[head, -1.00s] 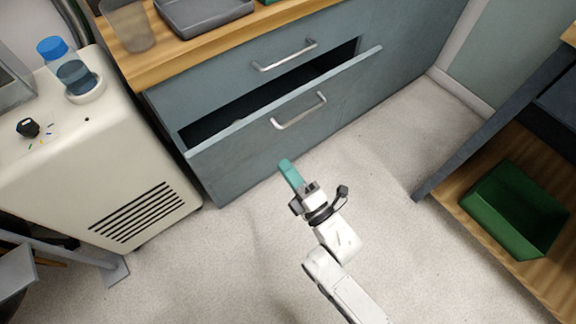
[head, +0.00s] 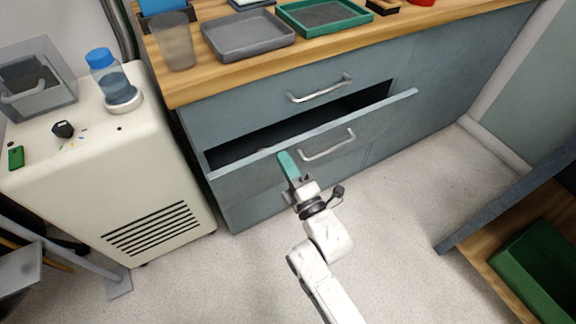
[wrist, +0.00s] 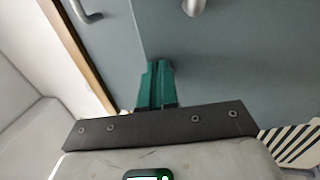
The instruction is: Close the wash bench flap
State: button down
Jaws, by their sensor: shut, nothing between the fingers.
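The wash bench flap (head: 255,171) is a grey-blue front panel with a silver bar handle (head: 328,146). Its top edge stands out from the bench, leaving a dark gap behind it. My gripper (head: 287,163) has teal fingers, shut and empty, in front of the flap, left of its handle. In the wrist view the shut fingers (wrist: 156,85) point at a grey-blue panel (wrist: 240,70), with part of a silver handle (wrist: 193,7) above them. I cannot tell whether the fingertips touch the flap.
A closed drawer front with its own handle (head: 320,90) is above the gap. The wooden bench top (head: 215,76) carries trays and a cup. A white cabinet (head: 150,185) stands at left. A dark table leg and a green bin (head: 530,275) are at right. The floor between is clear.

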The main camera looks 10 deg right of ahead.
aim_at(277, 146)
jog(key=shift+g, duration=0.5)
jog(key=x, duration=0.7)
jog(key=shift+r, duration=0.2)
jog(key=shift+w+r, duration=0.25)
jog(key=shift+r, duration=0.1)
jog(key=shift+s+f, duration=0.1)
jog(key=shift+f, duration=0.05)
